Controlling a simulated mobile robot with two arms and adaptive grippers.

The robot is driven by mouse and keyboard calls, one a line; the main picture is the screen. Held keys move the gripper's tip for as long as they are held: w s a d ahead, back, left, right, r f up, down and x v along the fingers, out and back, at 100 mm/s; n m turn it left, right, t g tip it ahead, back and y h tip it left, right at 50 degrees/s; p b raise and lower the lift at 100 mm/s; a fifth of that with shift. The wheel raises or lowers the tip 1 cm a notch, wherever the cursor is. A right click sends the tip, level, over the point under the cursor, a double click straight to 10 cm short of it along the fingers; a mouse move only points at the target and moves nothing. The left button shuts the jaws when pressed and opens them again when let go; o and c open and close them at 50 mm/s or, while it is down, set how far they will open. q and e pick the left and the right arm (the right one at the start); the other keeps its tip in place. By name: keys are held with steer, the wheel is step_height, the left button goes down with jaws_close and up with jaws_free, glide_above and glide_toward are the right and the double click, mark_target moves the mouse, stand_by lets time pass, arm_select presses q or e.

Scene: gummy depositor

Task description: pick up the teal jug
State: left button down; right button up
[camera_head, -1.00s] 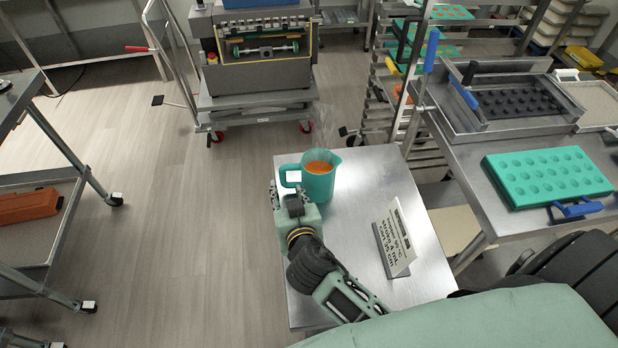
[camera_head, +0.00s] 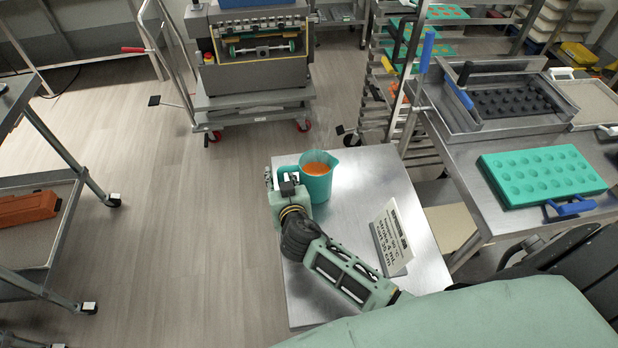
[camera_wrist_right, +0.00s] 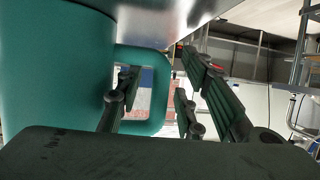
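The teal jug (camera_head: 319,188) stands upright on a small metal table (camera_head: 350,225), with orange liquid in it. Its handle points left in the head view. My right gripper (camera_head: 284,182) is at the handle and hides most of it there. In the right wrist view the jug's body (camera_wrist_right: 55,70) fills the left side and its handle (camera_wrist_right: 159,95) shows near the middle. The two fingers of my right gripper (camera_wrist_right: 158,98) are apart, with the handle's outer bar between them. Whether either finger touches the bar cannot be told. My left gripper is not in view.
A printed sign (camera_head: 391,238) stands on the same table, right of my right forearm. At right, a metal bench (camera_head: 475,188) bears a teal mould (camera_head: 542,172). A wheeled machine (camera_head: 258,60) stands behind. The floor at left is clear up to a cart (camera_head: 40,235).

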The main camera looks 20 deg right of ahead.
steer(key=shift+c, duration=0.3)
jaws_close()
steer(key=shift+w+r, duration=0.1)
stand_by(0.4)
